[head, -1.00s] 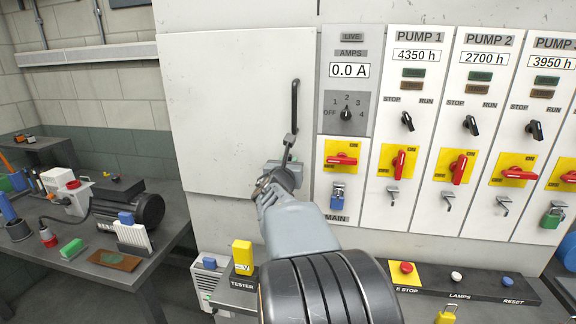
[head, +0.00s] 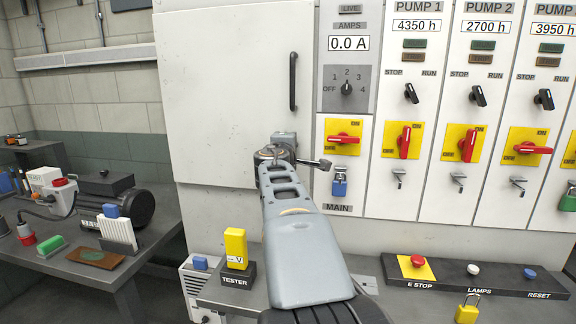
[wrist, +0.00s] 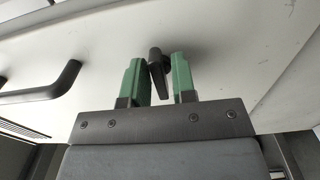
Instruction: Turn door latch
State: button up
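The door latch is a small dark lever (wrist: 158,68) on the pale cabinet door, seen in the wrist view. It lies between the two green fingers of my gripper (wrist: 160,78). The fingers look parted, with slim gaps beside the lever. Whether either finger touches it is hard to tell. In the head view my gripper (head: 283,140) is at the lower right of the cabinet door (head: 225,90), below the black door handle (head: 293,82). My own wrist hides the latch there. The handle also shows at the left of the wrist view (wrist: 45,88).
Right of the door is a panel with red switches (head: 345,138) and a blue padlock (head: 340,182). A yellow tester (head: 236,248) stands below the door. An E stop (head: 417,262) is on the ledge. A cluttered bench (head: 155,262) is at left.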

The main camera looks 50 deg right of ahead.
jog(key=o, duration=0.5)
jog(key=shift+d, duration=0.1)
jog(key=shift+c, duration=0.2)
jog(key=shift+s+a, duration=0.15)
jog(key=shift+a, duration=0.05)
jog(key=shift+v, duration=0.85)
jog(key=shift+a, duration=0.1)
jog(key=shift+b+v, duration=0.75)
jog(key=shift+v, duration=2.15)
